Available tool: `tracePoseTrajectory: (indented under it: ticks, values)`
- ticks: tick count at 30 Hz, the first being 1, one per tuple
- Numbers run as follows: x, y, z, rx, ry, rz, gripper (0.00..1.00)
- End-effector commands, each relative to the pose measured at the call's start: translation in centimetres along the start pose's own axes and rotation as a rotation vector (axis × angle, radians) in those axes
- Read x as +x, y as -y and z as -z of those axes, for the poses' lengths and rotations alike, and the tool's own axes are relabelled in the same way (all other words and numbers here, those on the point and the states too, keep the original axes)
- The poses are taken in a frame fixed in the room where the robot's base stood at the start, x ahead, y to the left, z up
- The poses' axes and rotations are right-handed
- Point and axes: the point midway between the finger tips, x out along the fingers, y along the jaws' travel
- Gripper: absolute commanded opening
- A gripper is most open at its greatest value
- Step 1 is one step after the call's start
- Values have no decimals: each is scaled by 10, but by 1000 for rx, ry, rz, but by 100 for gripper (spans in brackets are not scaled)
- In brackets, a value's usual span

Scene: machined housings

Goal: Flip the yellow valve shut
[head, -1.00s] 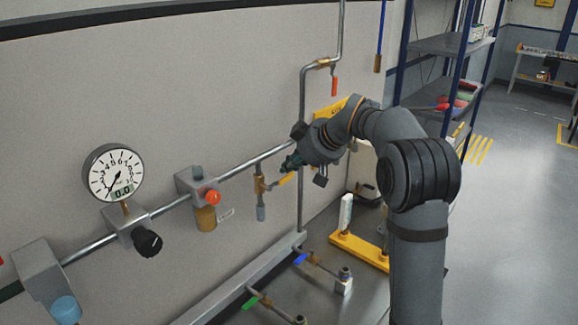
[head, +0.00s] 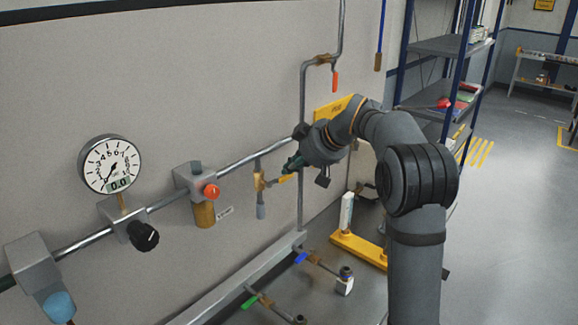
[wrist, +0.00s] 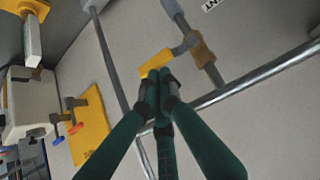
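The yellow valve has a brass body (head: 259,181) on a short stub pipe hanging below the wall pipe. Its yellow lever (head: 279,180) sticks out sideways from the body, across the stub. The lever (wrist: 156,69) and brass body (wrist: 201,52) also show in the wrist view. My gripper (head: 289,166) is just above and right of the lever's free end in the head view. In the wrist view, its dark green fingers (wrist: 158,82) come together at the tips, close beside the lever, with nothing seen between them. I cannot tell whether they touch the lever.
The long wall pipe (head: 240,160) runs behind the valve. A regulator with a red knob (head: 211,191) and a pressure gauge (head: 110,164) are to the left. Blue (head: 301,258) and green (head: 249,302) handled valves are below.

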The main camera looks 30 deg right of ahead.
Motion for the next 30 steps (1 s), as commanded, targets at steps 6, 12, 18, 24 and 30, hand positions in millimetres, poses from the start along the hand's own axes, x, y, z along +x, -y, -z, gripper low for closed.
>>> tracePoseTrajectory:
  ticks: [6,12,18,24,30]
  values:
    - [-8,0,10,-1,-1,1,0]
    - [-37,-2,35,-5,-4,1,0]
    - [-81,-6,29,-6,-5,-2,0]
    - [-114,-8,30,-4,-2,2,0]
    - [-127,-8,30,-5,-2,4,0]
